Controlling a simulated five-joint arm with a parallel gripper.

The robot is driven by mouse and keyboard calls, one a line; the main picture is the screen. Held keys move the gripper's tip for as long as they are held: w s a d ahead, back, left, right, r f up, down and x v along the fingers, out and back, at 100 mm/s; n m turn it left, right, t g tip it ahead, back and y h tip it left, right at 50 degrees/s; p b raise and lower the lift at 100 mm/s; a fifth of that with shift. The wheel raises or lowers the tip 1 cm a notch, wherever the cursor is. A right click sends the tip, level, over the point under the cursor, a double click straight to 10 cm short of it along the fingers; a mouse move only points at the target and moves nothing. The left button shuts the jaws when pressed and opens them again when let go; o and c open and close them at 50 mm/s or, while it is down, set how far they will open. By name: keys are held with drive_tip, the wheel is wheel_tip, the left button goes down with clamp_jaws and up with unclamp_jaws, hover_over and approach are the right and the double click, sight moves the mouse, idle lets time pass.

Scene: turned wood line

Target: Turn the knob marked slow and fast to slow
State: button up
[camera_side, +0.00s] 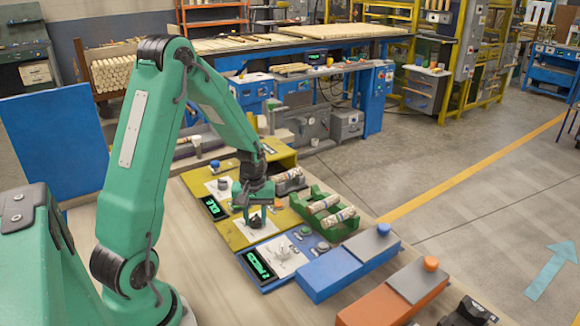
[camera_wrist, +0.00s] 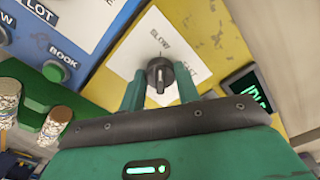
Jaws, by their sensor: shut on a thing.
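The dark round knob (camera_wrist: 160,75) sits on a white plate (camera_wrist: 140,45) on a yellow panel (camera_wrist: 213,30). A pale mark on its grip bar points down, toward my gripper, in the wrist view. A word that looks like "SLOW" is printed above the knob; no "FAST" is readable. My gripper (camera_wrist: 160,88) is shut on the knob, one green finger on each side. In the side view my gripper (camera_side: 254,212) reaches down to the dark knob (camera_side: 255,221) on the yellow panel (camera_side: 233,236).
A dark display (camera_wrist: 250,88) with green characters is on the yellow panel. A blue panel (camera_side: 270,283) with another knob lies in front. A green tray (camera_side: 338,231) with turned wood pieces stands to the right. Blue and orange boxes with buttons stand at the front right.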

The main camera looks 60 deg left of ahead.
sight(255, 217)
drive_tip(key=shift+r, duration=0.1)
drive_tip(key=o, duration=1)
drive_tip(key=shift+r, duration=3.9)
